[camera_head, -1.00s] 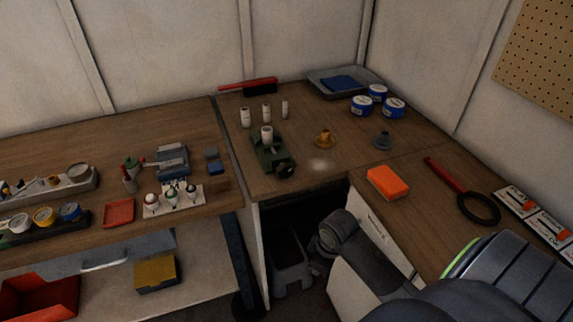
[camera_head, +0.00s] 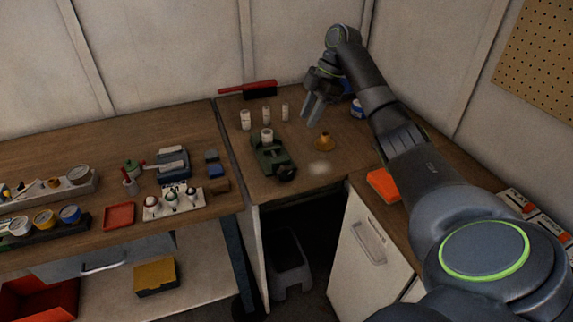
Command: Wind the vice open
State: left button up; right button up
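The green vice (camera_head: 271,155) sits on the corner bench near its front edge. A white cylinder (camera_head: 267,136) stands at its jaws; I cannot tell whether it is gripped. The dark round handle end (camera_head: 286,173) of the vice faces the front edge. My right gripper (camera_head: 312,118) hangs above the bench, behind and to the right of the vice, with its fingers pointing down. It is apart from the vice and no object shows in it. Its finger gap is too small to judge. My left gripper is not in view.
A brass funnel-like piece (camera_head: 324,142) stands right of the vice. Several white cylinders (camera_head: 265,113) stand behind it, and a red-handled brush (camera_head: 248,88) lies at the back. My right arm covers part of the right bench and an orange block (camera_head: 383,184). The left bench (camera_head: 90,140) holds small items.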

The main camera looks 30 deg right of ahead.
aim_at(285, 167)
jog(key=p+x, duration=0.4)
jog(key=x, duration=1.3)
jog(key=shift+w+a+f, duration=0.1)
jog(key=shift+w+a, duration=0.05)
grip_shut()
jog(key=shift+a, duration=0.1)
